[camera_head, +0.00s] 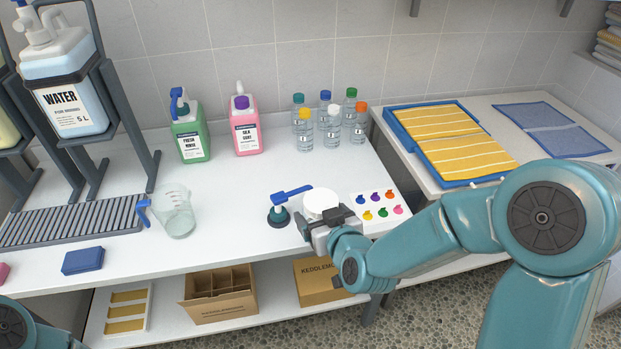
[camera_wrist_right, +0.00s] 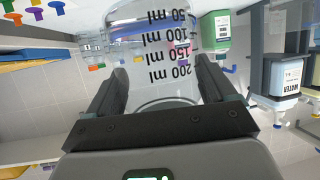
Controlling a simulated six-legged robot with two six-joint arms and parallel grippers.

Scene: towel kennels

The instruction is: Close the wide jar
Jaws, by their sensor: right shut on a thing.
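My right gripper (camera_head: 324,222) is at the front middle of the white counter. It is shut on a clear jar with black volume marks, which shows upside down between the fingers (camera_wrist_right: 165,98) in the right wrist view (camera_wrist_right: 160,58). In the head view a white round top (camera_head: 320,203) shows just beyond the fingers. The gripper hides the jar's body there, and I cannot tell whether this top is a seated lid. My left gripper is out of view; only a bit of my left arm shows at the bottom left.
A blue-and-teal pump head (camera_head: 290,195) is close left of the gripper. A card of coloured tags (camera_head: 380,205) lies to the right.

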